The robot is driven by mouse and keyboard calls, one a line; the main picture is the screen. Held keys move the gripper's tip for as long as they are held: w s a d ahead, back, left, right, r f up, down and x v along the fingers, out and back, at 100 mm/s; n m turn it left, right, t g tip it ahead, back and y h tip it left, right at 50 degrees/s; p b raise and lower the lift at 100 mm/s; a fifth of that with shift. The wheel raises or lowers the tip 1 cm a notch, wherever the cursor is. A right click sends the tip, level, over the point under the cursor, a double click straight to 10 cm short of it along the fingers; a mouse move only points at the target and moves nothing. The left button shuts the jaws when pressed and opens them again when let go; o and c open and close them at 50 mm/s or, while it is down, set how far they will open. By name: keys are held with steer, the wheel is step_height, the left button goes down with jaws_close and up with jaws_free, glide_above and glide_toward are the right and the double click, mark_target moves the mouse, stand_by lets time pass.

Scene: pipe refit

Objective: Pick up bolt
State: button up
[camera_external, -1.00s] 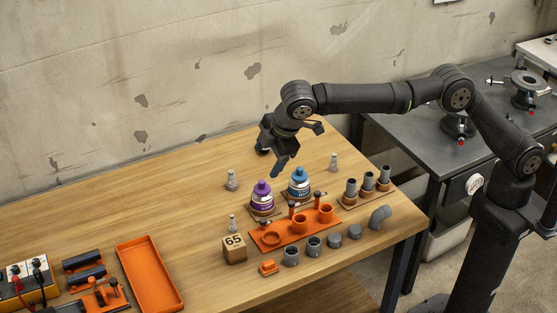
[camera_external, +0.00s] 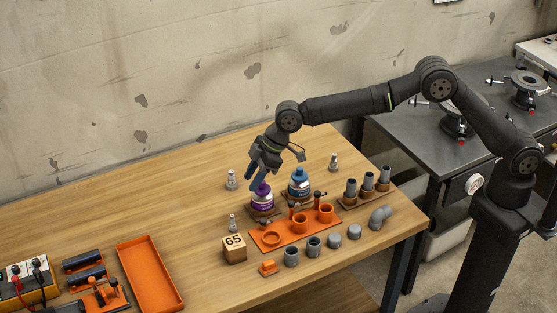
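Several small grey bolt-like pieces stand upright on the wooden table: one at the back left (camera_external: 231,180), one at the back right (camera_external: 333,162) and one behind the numbered block (camera_external: 233,223). I cannot tell for sure which is the bolt meant. My gripper (camera_external: 256,180) points down, above or behind the purple-capped bottle (camera_external: 262,198), to the right of the back-left piece. It appears apart from that piece. Nothing is seen held in it. The finger gap is too small and dark to judge.
A blue-capped bottle (camera_external: 299,184) stands right of the purple one. An orange holder (camera_external: 292,231), grey pipe caps (camera_external: 314,246) and a rack of grey tubes (camera_external: 367,186) lie in front and right. An orange tray (camera_external: 150,275) is at left. The table's back left is clear.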

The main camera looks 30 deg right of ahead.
glide_above(230, 229)
steer(key=d, duration=0.2)
step_height(230, 229, down, 10)
steer(key=shift+s+f, duration=0.1)
steer(key=shift+f, duration=0.15)
steer(key=x, duration=0.4)
steer(key=shift+s+d+f, duration=0.15)
steer(key=shift+d+f, duration=0.05)
steer(key=shift+d, duration=0.15)
steer(key=shift+x, duration=0.75)
jaws_close()
